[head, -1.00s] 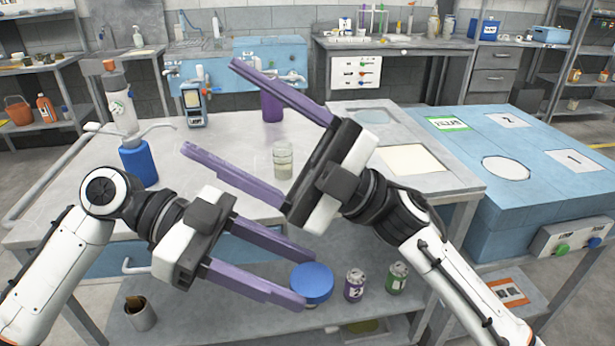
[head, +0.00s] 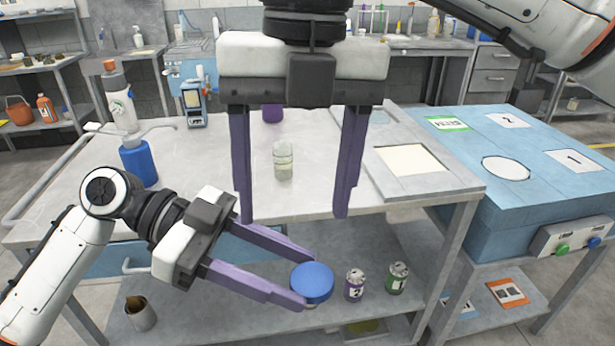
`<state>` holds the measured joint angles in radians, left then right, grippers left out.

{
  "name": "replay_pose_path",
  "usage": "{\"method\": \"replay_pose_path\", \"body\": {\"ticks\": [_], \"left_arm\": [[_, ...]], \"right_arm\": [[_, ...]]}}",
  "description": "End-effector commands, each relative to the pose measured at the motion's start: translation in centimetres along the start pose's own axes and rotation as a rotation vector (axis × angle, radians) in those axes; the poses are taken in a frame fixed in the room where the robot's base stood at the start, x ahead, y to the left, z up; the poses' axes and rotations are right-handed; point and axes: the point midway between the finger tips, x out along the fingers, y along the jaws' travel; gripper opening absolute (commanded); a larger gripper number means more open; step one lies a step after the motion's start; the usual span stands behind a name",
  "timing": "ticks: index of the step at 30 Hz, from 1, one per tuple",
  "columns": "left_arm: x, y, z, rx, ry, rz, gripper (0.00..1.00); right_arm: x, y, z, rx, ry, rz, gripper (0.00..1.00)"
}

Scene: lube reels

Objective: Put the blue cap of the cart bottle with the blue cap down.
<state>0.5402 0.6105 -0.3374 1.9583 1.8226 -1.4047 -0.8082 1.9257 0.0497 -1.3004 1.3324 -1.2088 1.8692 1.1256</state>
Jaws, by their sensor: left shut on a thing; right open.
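The blue cap (head: 313,281), a round blue disc, is between the fingertips of my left gripper (head: 306,281), which is shut on it. In the picture it lies in front of the cart's lower shelf; its exact height above that shelf is hard to tell. A clear glass jar (head: 283,161) with pale contents stands upright on the cart top (head: 205,180), with no blue cap on it. My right gripper (head: 292,218) is open and empty, fingers pointing down. In the picture its fingers frame the jar on either side without visibly touching it.
A purple container (head: 272,114) stands farther back on the top. A blue-based bottle (head: 138,163) is at the left. Two cans, purple-marked (head: 354,286) and green-marked (head: 397,278), and a grey cup (head: 140,314) are on the lower shelf. A blue bench (head: 480,195) is at right.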

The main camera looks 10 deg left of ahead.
Motion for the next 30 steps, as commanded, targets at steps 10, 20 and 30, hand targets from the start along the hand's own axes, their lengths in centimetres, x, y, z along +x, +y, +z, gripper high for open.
{"method": "replay_pose_path", "body": {"ticks": [10, 20, 30], "left_arm": [[0.0, 0.0, 0.0, 0.000, 0.000, 0.000, 0.25], [0.0, 0.0, 0.0, 0.000, 0.000, 0.000, 0.25], [0.0, 0.0, 0.0, 0.000, 0.000, 0.000, 0.25]], "right_arm": [[1.6, -1.5, 0.4, 0.043, -0.035, -0.072, 0.66], [7.9, -1.9, 0.6, 0.040, -0.033, -0.070, 0.66], [10.9, -2.0, 0.8, 0.041, -0.036, -0.068, 0.66]]}}
